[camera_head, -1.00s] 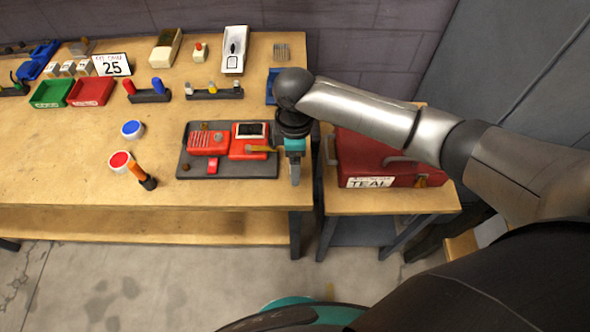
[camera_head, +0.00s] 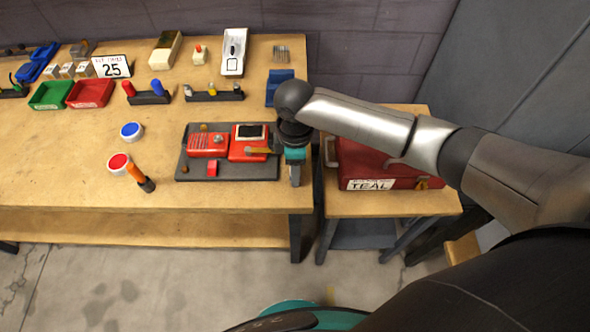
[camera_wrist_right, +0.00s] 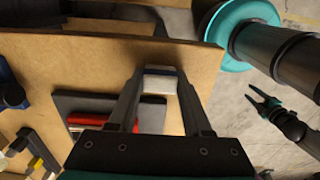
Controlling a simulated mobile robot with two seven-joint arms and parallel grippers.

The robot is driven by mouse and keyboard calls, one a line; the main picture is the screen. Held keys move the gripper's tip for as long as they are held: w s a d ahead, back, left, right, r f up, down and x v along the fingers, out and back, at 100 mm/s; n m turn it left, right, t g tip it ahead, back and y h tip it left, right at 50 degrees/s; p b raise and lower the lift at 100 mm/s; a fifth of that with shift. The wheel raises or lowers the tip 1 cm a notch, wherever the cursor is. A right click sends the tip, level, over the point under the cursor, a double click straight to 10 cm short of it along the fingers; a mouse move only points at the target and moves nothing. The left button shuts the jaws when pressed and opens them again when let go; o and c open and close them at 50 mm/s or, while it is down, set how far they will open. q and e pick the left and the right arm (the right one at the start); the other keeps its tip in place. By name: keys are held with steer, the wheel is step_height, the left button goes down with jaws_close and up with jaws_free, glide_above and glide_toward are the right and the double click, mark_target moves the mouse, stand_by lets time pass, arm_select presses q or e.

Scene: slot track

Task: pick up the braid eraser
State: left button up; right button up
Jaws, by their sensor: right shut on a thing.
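My right gripper (camera_head: 295,182) points down at the right end of the workbench, just right of the dark grey mat. In the right wrist view, its fingers (camera_wrist_right: 160,76) are shut on a small pale block with a darker band, which I take for the braid eraser (camera_wrist_right: 160,84). The block sits between the fingertips over the wooden top. I cannot tell whether it touches the wood. In the head view the fingers hide it. My left gripper (camera_wrist_right: 272,106) shows small in the right wrist view, away from the bench, with its fingers apart.
The grey mat (camera_head: 225,173) carries a red device (camera_head: 207,144) and a second red unit (camera_head: 249,150), close left of the gripper. A blue holder (camera_head: 278,95) stands behind. A red toolbox (camera_head: 372,165) sits on the side table to the right.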

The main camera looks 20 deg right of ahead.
jaws_close()
steer(key=shift+r, duration=0.1)
step_height(320, 180, up, 20)
steer(key=p, duration=0.4)
